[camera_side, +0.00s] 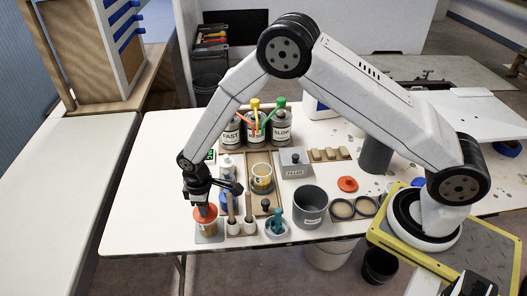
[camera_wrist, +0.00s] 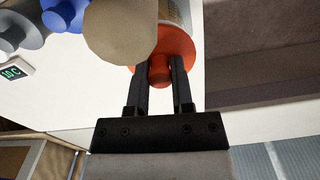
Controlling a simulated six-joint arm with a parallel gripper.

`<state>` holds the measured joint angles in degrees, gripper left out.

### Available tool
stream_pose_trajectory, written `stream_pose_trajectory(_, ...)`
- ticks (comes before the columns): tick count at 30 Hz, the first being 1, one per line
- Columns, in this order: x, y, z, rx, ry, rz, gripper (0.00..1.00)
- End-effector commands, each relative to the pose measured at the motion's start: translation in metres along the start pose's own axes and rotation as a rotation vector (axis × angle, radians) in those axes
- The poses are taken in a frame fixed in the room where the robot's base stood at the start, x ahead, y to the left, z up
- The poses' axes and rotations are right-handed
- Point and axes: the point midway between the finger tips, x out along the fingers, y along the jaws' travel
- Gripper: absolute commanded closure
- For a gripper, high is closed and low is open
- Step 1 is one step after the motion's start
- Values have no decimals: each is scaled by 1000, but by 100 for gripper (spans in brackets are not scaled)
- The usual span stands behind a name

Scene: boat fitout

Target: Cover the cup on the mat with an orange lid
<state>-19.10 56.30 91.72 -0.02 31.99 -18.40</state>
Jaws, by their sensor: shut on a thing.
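A cup (camera_side: 206,228) with a copper-brown body stands on a small grey mat (camera_side: 212,239) at the table's front left. An orange lid (camera_side: 205,213) is at its top and looks level; I see no clear gap between lid and cup. My gripper (camera_side: 203,203) is directly above. In the wrist view my gripper (camera_wrist: 160,72) is shut on the knob of the orange lid (camera_wrist: 180,44), with a finger on either side. A pale part of the cup (camera_wrist: 176,11) shows beyond the lid. A second orange lid (camera_side: 347,184) lies on the table at the right.
Brush holders (camera_side: 241,229) stand close to the right of the cup. A grey pot (camera_side: 310,205), another cup (camera_side: 262,180) and a grey box (camera_side: 294,163) are farther right. Labelled tins (camera_side: 281,127) stand behind. The table's front edge is near the mat; the table's left end is clear.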

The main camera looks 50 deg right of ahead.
Motion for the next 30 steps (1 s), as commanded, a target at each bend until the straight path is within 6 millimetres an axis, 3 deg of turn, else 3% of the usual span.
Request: stream_pose_trajectory(30,6,0,0,0,0,0,100)
